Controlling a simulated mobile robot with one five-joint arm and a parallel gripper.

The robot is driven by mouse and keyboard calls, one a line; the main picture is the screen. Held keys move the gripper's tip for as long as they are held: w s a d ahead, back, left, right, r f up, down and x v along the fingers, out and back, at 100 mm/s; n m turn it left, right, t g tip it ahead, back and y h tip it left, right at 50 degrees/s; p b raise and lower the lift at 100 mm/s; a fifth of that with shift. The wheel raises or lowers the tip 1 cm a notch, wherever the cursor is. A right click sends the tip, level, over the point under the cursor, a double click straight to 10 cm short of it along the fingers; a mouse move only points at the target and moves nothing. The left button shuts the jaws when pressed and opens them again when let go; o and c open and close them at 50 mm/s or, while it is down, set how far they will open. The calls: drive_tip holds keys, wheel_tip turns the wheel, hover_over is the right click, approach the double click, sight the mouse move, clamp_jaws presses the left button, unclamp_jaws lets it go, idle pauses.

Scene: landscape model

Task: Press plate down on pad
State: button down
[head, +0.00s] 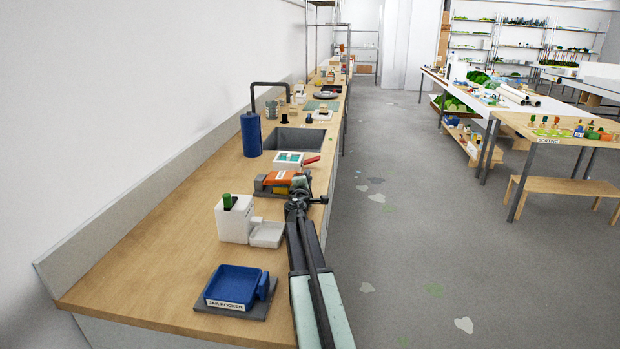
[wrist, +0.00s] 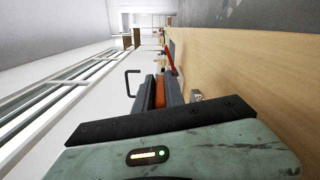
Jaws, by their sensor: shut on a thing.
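An orange plate (head: 280,177) sits on a low device with a dark grey base (head: 260,191) on the wooden counter. It looks like the task's plate; the pad cannot be made out from the base, and any gap beneath is hidden. My gripper (head: 298,197) is at the right front end of this device, near the counter's edge. In the wrist view, my gripper (wrist: 162,92) has its dark fingers closed on both sides of an orange part (wrist: 160,93), which appears to be the plate's end.
A white box (head: 234,220) with a green top piece and a white tray (head: 267,235) stand close in front of the device. A blue tray (head: 236,284) is nearer. Behind are a white frame with a red handle (head: 290,159), a blue cylinder (head: 251,135) and a sink (head: 298,139).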

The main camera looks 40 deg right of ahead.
idle(0.3)
drive_tip(key=c, duration=1.4)
unclamp_jaws()
drive_tip(key=shift+a, duration=0.15)
drive_tip(key=shift+c, duration=0.2)
drive_tip(key=v, duration=0.7)
drive_tip(key=shift+s+a, duration=0.2)
drive_tip(key=shift+a, duration=0.1)
